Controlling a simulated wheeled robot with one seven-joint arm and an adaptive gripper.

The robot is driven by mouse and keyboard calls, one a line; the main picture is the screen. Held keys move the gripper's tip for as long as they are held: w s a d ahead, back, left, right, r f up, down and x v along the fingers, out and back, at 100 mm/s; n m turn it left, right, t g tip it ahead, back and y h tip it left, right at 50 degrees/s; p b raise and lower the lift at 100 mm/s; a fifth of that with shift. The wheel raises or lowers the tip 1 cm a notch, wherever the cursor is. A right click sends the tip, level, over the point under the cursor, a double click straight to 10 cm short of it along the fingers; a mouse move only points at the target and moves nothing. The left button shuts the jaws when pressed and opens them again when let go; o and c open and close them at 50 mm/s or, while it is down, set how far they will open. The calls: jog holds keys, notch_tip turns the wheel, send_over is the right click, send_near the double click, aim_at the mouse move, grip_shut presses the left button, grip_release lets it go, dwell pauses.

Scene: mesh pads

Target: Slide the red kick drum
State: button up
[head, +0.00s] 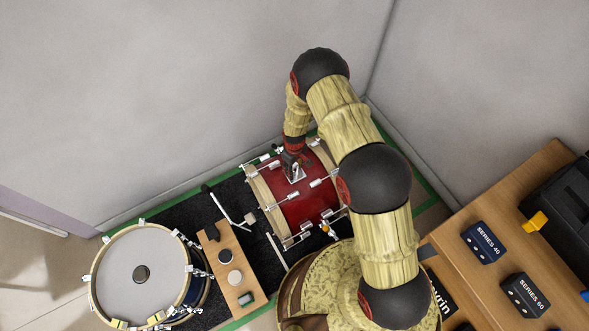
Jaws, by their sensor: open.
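The red kick drum (297,207) lies on its side on a dark mat (231,200), with pale wooden hoops and chrome lugs. My arm covers part of its right side. My gripper (294,170) points down at the upper part of the red shell, close to a chrome fitting there. I cannot tell whether it touches the drum. The fingers are small and partly hidden, and nothing shows held between them.
A drum with a pale head (140,265) stands at lower left, beside a wooden board (231,264) with knobs. A pedal-like metal piece (235,212) lies left of the kick drum. Grey walls (200,80) rise behind. A wooden table (500,215) with dark boxes (484,242) stands at right.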

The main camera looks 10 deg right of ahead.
grip_shut()
dwell(0.5)
dwell(0.4)
